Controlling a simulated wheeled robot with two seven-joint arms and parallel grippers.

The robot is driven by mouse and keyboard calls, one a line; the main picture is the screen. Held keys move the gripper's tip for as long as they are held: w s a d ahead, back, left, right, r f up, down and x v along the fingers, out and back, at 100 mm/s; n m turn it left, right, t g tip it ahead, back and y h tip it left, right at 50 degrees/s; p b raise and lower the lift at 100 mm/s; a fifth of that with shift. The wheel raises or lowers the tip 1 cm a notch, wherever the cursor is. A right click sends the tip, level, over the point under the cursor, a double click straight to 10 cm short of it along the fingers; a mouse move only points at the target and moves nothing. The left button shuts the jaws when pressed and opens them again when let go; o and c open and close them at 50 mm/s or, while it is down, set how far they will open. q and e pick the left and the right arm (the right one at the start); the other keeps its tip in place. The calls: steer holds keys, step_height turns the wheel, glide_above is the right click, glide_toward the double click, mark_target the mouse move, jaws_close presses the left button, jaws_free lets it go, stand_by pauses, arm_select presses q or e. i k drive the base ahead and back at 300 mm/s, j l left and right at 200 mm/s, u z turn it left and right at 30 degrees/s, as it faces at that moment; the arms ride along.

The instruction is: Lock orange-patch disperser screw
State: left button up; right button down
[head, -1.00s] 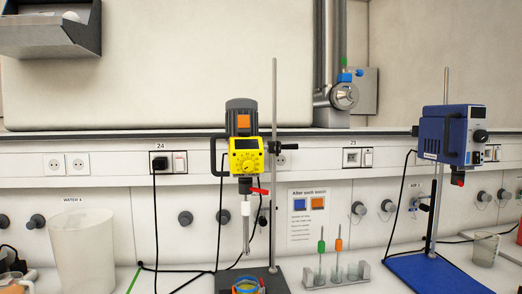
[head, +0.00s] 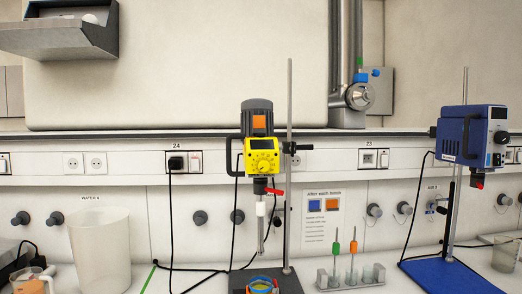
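The orange-patch disperser (head: 262,157) has a yellow front panel and a grey motor with an orange square on top. It is clamped to a tall metal rod (head: 290,100) on a dark base. A black screw handle (head: 300,147) sticks out to the right of the rod at the clamp. A red lever (head: 275,191) shows lower down, by the shaft (head: 261,235). The shaft hangs above a round container (head: 262,285) with a blue and orange-yellow rim, cut by the bottom edge. I cannot tell whether the screw is tight. Neither gripper is in view.
A blue disperser (head: 470,136) on a blue base (head: 448,276) stands at the right. A rack (head: 328,280) with green- and orange-topped tools stands between the two dispersers. A large white bin (head: 100,250) and a beaker (head: 30,280) stand at the left. Black cables hang behind.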

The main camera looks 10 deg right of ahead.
mark_target(291, 148)
steer(key=i+j, duration=0.1)
steer(key=j, duration=0.2)
steer(key=i+j, duration=0.15)
steer(key=j, duration=0.15)
steer(key=z, duration=1.6)
